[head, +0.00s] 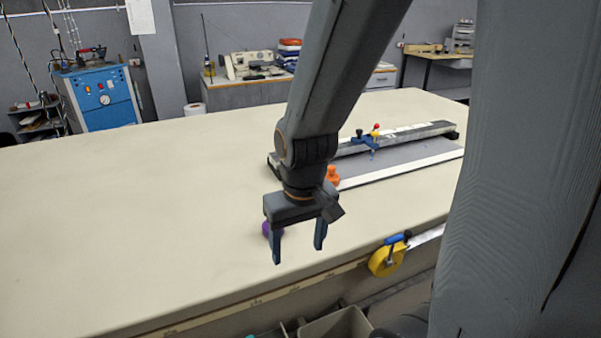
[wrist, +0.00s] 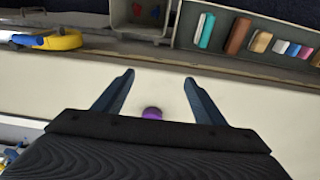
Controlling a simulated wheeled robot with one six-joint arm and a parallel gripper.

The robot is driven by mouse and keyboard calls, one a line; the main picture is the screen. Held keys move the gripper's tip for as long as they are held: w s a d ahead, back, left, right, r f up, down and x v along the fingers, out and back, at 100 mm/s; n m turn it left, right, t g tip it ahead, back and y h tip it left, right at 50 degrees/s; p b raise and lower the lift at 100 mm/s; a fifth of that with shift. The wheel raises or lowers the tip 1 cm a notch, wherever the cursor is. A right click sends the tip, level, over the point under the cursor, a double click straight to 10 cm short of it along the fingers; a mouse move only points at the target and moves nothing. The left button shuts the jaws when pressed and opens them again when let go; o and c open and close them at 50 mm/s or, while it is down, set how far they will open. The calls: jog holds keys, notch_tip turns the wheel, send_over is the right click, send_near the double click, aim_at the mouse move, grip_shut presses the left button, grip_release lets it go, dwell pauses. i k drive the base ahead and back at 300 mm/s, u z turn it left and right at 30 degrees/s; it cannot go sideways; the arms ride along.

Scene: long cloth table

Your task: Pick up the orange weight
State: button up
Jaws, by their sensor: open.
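The orange weight (head: 332,175) stands on the cloth table, just behind and to the right of my gripper in the head view, partly hidden by my wrist. It does not show clearly in the wrist view. My gripper (head: 298,254) points down over the near part of the table, its fingers apart and empty. In the wrist view the open fingers (wrist: 158,85) frame bare table. A purple object (head: 268,229) is partly hidden behind my gripper's left finger; a purple round top (wrist: 152,113) also shows between the finger bases in the wrist view.
A long metal rail (head: 410,134) with a blue clamp (head: 366,141) lies behind the weight. A yellow tape roll (head: 386,260) hangs at the table's front edge. Below that edge, a tray holds several coloured blocks (wrist: 237,36). The table's left side (head: 120,220) is clear.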

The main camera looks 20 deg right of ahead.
aim_at(334, 178)
jog(key=k, duration=1.15)
jog(key=z, duration=1.25)
jog(key=i, duration=1.3)
jog(key=u, duration=0.95)
jog(key=i, duration=0.3)
jog(key=u, duration=0.3)
